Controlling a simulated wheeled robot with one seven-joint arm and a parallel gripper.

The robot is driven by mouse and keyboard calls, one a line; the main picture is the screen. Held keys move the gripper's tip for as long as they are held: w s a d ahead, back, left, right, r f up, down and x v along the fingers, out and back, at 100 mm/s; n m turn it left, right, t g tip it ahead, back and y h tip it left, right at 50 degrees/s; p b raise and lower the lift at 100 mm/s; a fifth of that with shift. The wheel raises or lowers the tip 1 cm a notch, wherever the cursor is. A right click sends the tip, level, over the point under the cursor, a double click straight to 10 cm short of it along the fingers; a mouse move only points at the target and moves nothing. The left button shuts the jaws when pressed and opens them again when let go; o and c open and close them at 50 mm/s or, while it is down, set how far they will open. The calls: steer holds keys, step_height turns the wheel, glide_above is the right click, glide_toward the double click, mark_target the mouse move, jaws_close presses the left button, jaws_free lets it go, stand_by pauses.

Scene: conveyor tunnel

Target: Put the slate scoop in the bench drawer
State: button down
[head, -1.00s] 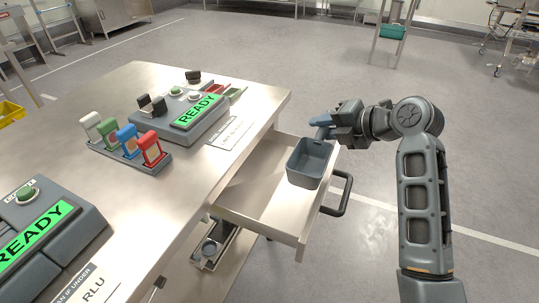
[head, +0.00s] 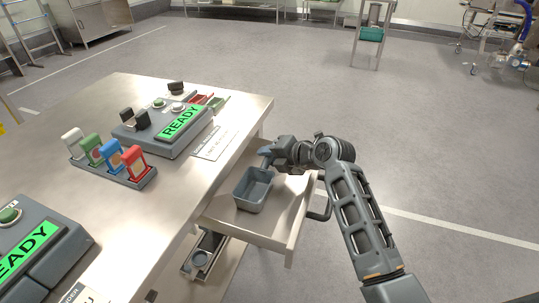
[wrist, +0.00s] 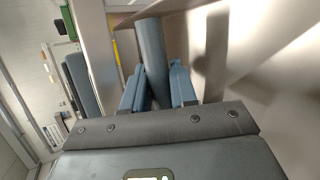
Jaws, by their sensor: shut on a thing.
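The slate scoop (head: 254,190), a blue-grey open box with a handle, is over the open bench drawer (head: 262,237) in the head view. Whether it touches the drawer floor I cannot tell. My gripper (head: 271,157) is at the scoop's far side, shut on its handle. In the wrist view the round handle (wrist: 151,58) stands between the two blue-grey fingers of my gripper (wrist: 158,92). The scoop's box is not clear in that view. The drawer is pulled out from the bench, and its bare metal floor shows right of the scoop.
The metal bench (head: 185,195) fills the left, with a READY panel (head: 165,128), a rack of coloured tags (head: 112,160) and another READY panel (head: 35,250). A lower tray (head: 204,254) sits under the drawer. The drawer handle (head: 321,203) juts right. Open floor lies to the right.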

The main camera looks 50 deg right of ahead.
steer(key=shift+f, duration=0.2)
steer(key=c, duration=0.9)
jaws_free()
steer(key=shift+r, duration=0.1)
steer(key=shift+r, duration=0.1)
steer(key=v, duration=1.2)
steer(key=shift+b, duration=0.4)
